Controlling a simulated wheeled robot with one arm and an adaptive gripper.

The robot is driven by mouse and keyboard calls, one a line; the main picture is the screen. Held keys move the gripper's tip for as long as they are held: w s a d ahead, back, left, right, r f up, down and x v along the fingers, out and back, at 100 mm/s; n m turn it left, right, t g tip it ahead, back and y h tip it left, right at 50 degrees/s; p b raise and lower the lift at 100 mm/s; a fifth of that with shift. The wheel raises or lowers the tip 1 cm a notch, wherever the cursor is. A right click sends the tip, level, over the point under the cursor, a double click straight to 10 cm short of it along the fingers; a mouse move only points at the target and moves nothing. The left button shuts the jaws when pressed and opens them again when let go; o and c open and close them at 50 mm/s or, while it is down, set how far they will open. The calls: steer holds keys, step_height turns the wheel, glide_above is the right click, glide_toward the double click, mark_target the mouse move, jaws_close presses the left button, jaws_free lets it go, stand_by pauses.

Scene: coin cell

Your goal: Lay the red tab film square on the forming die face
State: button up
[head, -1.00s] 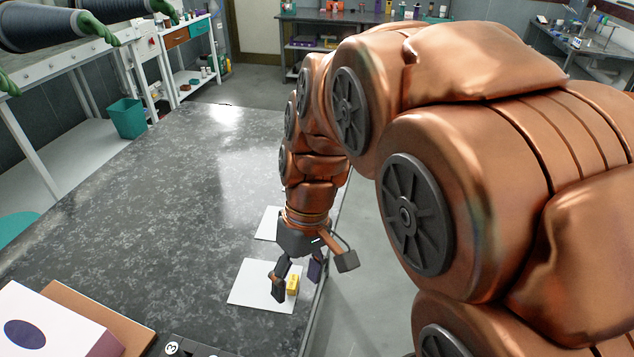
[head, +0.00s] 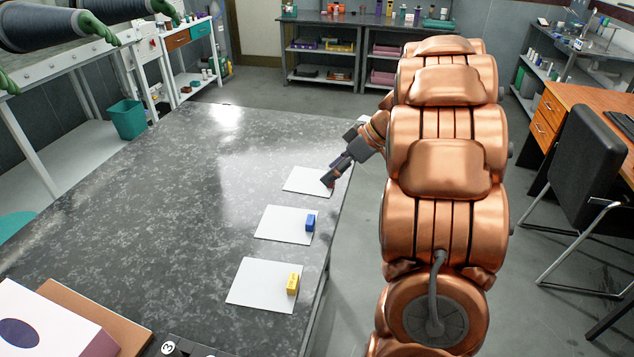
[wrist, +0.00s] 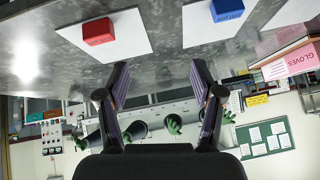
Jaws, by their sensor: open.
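The red tab film is a white square sheet (head: 300,180) with a red block-like tab, lying flat at the table's right edge. In the wrist view, its red tab (wrist: 98,31) and white sheet (wrist: 135,38) show at upper left. My gripper (head: 328,181) is over the right part of this sheet in the head view and mostly hides the tab. My gripper (wrist: 160,72) is open and empty in the wrist view, with the tab ahead and left, apart from the fingers. I cannot surely identify the forming die; a white-topped block with a dark blue oval (head: 20,333) stands at lower left.
The blue tab film (head: 280,224) and yellow tab film (head: 258,285) lie nearer along the same table edge. A brown board (head: 110,320) and a dark piece marked 3 (head: 171,348) are at the front. The table's middle (head: 170,200) is clear.

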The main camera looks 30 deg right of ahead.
steer(key=w+d+n+t, duration=0.1)
steer(key=w+d+t, duration=0.1)
steer(key=d, duration=0.5)
steer(key=shift+s+d+f+p+x, duration=0.15)
steer(key=shift+p+x, duration=0.3)
steer(key=shift+x, duration=0.9)
steer(key=shift+s+f+p+x, duration=0.15)
steer(key=shift+p+x, duration=0.35)
steer(key=shift+x, duration=0.8)
steer(key=shift+s+d+f+p+x, duration=0.15)
steer(key=shift+p+x, duration=0.3)
steer(key=shift+x, duration=0.9)
steer(key=c, duration=1.1)
steer(key=shift+w+r, duration=0.1)
steer(key=shift+a+r+b, duration=0.1)
steer(key=shift+r+b, duration=0.7)
steer(key=shift+r, duration=0.6)
steer(key=shift+s+r, duration=0.25)
steer(key=shift+s, duration=0.05)
steer(key=s+r+b, duration=0.1)
steer(key=s+b, duration=0.3)
steer(key=s, duration=1.1)
steer(key=shift+s+d+r+b, duration=0.25)
steer(key=shift+d+b, duration=0.15)
